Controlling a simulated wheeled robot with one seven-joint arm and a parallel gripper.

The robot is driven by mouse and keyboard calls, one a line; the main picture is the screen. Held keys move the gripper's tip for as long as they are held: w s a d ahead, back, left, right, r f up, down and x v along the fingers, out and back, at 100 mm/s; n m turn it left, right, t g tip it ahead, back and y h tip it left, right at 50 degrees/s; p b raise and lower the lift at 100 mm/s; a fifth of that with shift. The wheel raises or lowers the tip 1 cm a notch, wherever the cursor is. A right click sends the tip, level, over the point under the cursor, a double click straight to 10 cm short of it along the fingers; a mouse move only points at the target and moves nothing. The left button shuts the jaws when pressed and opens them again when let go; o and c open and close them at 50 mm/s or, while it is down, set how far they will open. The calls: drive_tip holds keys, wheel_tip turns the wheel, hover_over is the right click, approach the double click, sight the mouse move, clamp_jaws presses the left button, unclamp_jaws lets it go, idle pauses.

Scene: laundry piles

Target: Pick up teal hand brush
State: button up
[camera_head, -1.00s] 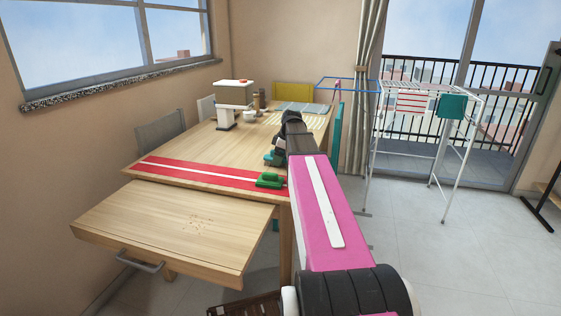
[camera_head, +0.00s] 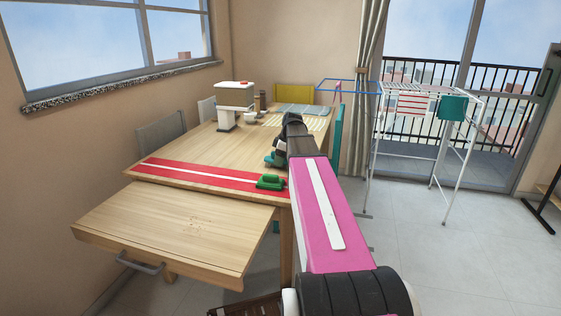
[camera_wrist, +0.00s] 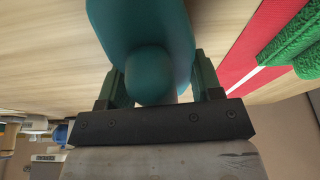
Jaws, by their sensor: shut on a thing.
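The teal hand brush (camera_wrist: 150,40) fills the upper middle of the wrist view, its rounded knob between my two fingers. My gripper (camera_wrist: 155,80) is shut on it, one finger at each side. In the head view a small part of the teal brush (camera_head: 271,159) shows just left of my gripper (camera_head: 279,155), over the table beyond the red runner. My arm hides the rest of it. I cannot tell whether the brush touches the table.
A pulled-out wooden leaf (camera_head: 150,225) with crumbs is in front. A white coffee machine (camera_head: 236,100) stands further back. A drying rack (camera_head: 425,95) is at right.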

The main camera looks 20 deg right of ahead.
drive_tip(key=shift+r, duration=0.15)
wheel_tip(320, 180, up, 4)
drive_tip(key=shift+f, duration=0.1)
drive_tip(key=s+a+r, duration=0.4)
drive_tip(key=a+r, duration=0.3)
drive_tip(key=a, duration=0.3)
drive_tip(key=shift+s+a, duration=0.25)
drive_tip(key=shift+a, duration=0.15)
drive_tip(key=shift+r, duration=0.1)
